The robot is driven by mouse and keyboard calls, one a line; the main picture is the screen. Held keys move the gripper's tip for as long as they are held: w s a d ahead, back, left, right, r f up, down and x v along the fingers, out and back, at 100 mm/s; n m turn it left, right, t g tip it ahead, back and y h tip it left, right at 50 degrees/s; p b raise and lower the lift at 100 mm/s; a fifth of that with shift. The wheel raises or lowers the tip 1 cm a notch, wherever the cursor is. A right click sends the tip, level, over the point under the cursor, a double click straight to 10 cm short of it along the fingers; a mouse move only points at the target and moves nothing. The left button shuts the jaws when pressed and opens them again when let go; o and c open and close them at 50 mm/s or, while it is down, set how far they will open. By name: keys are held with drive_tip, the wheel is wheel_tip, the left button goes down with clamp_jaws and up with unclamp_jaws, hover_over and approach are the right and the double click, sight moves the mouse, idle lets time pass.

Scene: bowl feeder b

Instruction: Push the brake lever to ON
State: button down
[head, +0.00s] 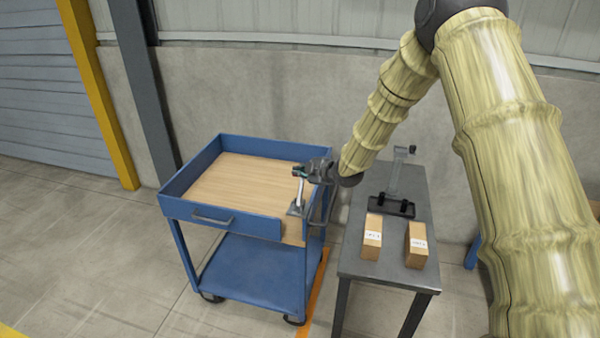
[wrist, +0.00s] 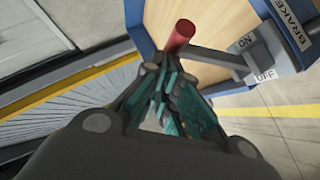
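The brake lever (wrist: 212,57) is a grey arm with a red grip (wrist: 180,36), in the wrist view. It sticks out leftward from a grey bracket (wrist: 268,48) marked ON and OFF, with a BRAKE plate beside it. The lever's base lies between the two labels; its exact setting is hard to tell. My gripper (wrist: 166,72) has its fingertips drawn together, with nothing seen between them, just below the red grip; contact is unclear. In the head view my gripper (head: 300,172) is at the cart's right front corner, above the light grey lever (head: 298,198).
The blue cart (head: 225,223) has a wooden top and a raised rim. To its right stands a grey table (head: 385,266) with two cardboard boxes (head: 372,238) (head: 416,246) and a black-based stand (head: 391,206). The floor left of the cart is clear.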

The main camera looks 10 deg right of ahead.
drive_tip(key=shift+r, duration=0.1)
drive_tip(key=shift+s+a+r, duration=0.15)
drive_tip(key=shift+a+r, duration=0.05)
drive_tip(key=shift+r, duration=0.15)
drive_tip(key=a+r+b+v, duration=0.1)
drive_tip(key=v, duration=1.1)
drive_tip(key=shift+a+r, duration=0.2)
drive_tip(key=shift+r, duration=0.1)
